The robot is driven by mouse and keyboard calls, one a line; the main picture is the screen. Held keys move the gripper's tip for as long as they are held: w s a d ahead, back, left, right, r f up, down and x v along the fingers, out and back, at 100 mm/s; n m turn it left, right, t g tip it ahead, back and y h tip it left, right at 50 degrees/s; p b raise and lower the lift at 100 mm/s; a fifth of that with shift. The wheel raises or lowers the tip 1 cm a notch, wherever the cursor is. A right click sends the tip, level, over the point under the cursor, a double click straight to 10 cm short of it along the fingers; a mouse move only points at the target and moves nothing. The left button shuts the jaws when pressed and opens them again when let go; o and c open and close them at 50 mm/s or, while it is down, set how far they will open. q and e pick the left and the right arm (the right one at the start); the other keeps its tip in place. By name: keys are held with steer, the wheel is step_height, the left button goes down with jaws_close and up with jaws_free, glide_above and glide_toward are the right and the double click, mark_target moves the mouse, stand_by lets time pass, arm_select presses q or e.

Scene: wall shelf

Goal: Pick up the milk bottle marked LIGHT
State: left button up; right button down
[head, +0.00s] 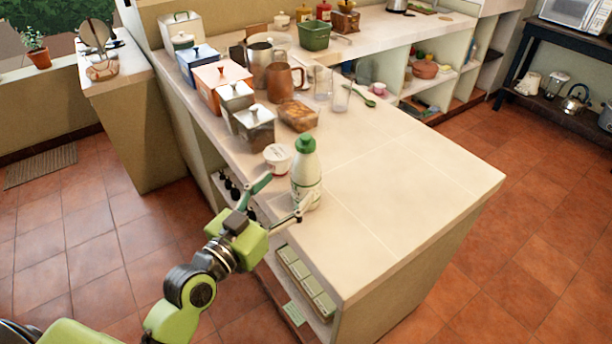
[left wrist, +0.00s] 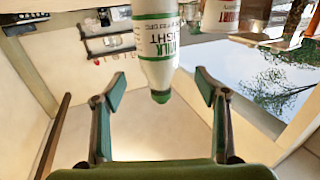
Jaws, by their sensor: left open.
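The milk bottle (head: 306,178), white with a green cap, stands upright near the front left edge of the pale counter. My left gripper (head: 280,199) is open and empty, just left of the bottle at the counter edge. One fingertip overlaps the bottle's lower part in the head view. In the left wrist view the spread fingers (left wrist: 162,85) lie either side of the bottle's cap end; I see no contact. My right gripper is not in view.
A white tub with red print (head: 277,157) stands close behind the bottle, left of it. Beyond are a clear-sided canister (head: 255,128), a food container (head: 299,115), a brown jug (head: 281,84) and glasses. The counter (head: 400,190) right of the bottle is clear.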

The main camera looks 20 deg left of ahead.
mark_target(306, 171)
arm_select(q)
steer(key=x, duration=0.2)
steer(key=p+x, duration=0.1)
steer(key=x, duration=0.2)
steer(key=f+x, duration=0.1)
steer(key=x, duration=0.2)
steer(key=shift+d+p, duration=0.1)
steer(key=shift+p, duration=0.3)
steer(key=c, duration=1.7)
steer(key=shift+r, duration=0.15)
